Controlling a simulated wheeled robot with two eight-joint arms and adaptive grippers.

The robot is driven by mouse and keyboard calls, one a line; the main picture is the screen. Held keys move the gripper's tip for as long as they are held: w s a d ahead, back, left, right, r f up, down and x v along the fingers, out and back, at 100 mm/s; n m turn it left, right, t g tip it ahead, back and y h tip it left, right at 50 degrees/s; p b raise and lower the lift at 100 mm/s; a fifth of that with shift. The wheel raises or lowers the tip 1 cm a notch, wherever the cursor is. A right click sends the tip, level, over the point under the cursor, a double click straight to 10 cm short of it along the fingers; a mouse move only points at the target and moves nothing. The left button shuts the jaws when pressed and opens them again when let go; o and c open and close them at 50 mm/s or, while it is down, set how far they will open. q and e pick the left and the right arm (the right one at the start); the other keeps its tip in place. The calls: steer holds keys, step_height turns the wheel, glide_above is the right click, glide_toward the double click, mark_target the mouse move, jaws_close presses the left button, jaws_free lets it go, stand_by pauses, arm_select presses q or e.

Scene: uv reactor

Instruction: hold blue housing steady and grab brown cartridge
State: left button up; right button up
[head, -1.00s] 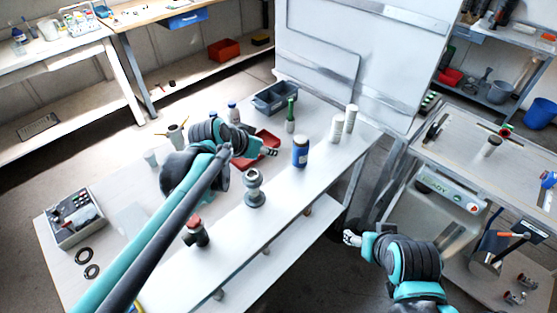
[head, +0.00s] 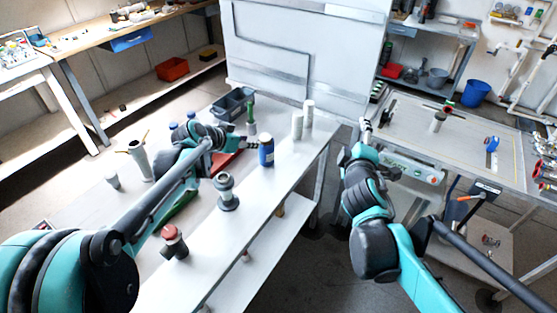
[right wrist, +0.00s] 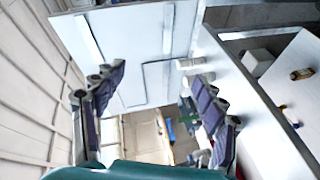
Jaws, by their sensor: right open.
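The blue housing (head: 266,151) is an upright blue cylinder with a pale band, standing on the long white table. Its top is too small to show clearly, and I cannot make out a brown cartridge. My left gripper (head: 252,144) is just left of the housing, its fingers pointing at it. I cannot tell whether they touch it or how far they are apart. My right gripper (head: 366,125) is raised off the table's right side, away from the housing. In the right wrist view it (right wrist: 156,105) is open, with nothing between its fingers.
Two white cylinders (head: 297,126) and a green bottle (head: 251,113) stand behind the housing. A grey bin (head: 232,103) is at the back. A grey flanged fitting (head: 226,193) and a red-topped piece (head: 174,243) stand in front. A cart (head: 465,145) is at the right.

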steer(key=w+a+r+n+t+y, duration=0.2)
steer(key=w+a+n+t+y, duration=0.15)
steer(key=w+n, duration=0.4)
steer(key=n+g+y, duration=0.3)
steer(key=n+y, duration=0.4)
steer(key=n, duration=0.9)
glide_above(271, 157)
steer(key=s+d, duration=0.3)
steer(key=d, duration=0.3)
step_height(271, 157, down, 9)
steer(key=a+f+n+g, duration=0.1)
steer(key=f+n, duration=0.1)
steer(key=f, duration=0.2)
steer(key=a+f+n+g, duration=0.1)
steer(key=f+n+g, duration=0.1)
steer(key=f+n, duration=0.1)
steer(key=a+f+n+g+y, duration=0.1)
steer(key=f+n, duration=0.2)
steer(key=f, duration=0.2)
steer(key=shift+s+a+f+g, duration=0.15)
steer(key=shift+s+g, duration=0.05)
steer(key=shift+g, duration=0.15)
steer(key=x, duration=0.7)
steer(key=shift+w+a+f, duration=0.2)
steer(key=shift+f, duration=0.05)
